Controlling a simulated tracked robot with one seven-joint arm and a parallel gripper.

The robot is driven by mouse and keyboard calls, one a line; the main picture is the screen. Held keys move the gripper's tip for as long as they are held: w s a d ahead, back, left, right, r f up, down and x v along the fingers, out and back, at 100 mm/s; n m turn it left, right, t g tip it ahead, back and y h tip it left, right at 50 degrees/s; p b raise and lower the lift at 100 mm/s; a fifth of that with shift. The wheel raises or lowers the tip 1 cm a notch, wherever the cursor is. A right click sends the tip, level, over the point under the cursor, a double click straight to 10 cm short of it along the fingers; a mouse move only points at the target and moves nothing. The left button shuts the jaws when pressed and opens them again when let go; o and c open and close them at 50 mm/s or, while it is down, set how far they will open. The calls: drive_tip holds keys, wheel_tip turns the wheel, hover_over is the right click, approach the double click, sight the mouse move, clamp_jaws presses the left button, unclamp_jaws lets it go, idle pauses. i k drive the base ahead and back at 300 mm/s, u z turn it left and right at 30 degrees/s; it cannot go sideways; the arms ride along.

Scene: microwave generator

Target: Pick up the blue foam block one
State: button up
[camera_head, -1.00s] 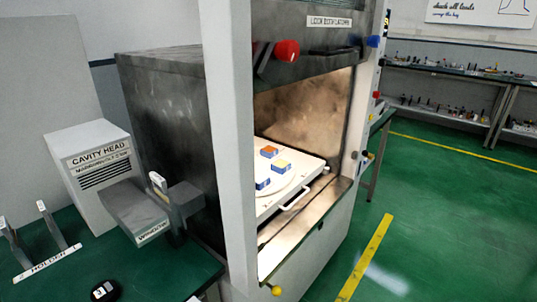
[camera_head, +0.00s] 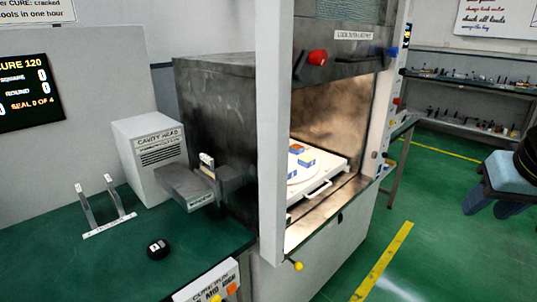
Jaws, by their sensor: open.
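Small blue-sided foam blocks sit on a white round plate (camera_head: 303,176) on a white tray inside the open chamber. One block has an orange top (camera_head: 297,149). Another block has a yellowish top (camera_head: 307,161). A small blue patch shows low beside the pale front post, which hides part of the plate; I cannot tell what it belongs to. No block in view is plainly the one called one. My gripper (camera_head: 487,208) is at the right edge, its two dark blue fingers apart and empty, well away from the blocks and in front of the green floor.
The dark metal chamber (camera_head: 215,95) has a pale front post (camera_head: 272,130), a red knob (camera_head: 317,58) and a yellow knob (camera_head: 298,266). A green bench (camera_head: 90,260) with a grey-white box (camera_head: 150,170) stands left.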

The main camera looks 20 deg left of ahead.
sight(296, 149)
drive_tip(key=u, duration=0.35)
drive_tip(key=i, duration=1)
drive_tip(key=z, duration=0.05)
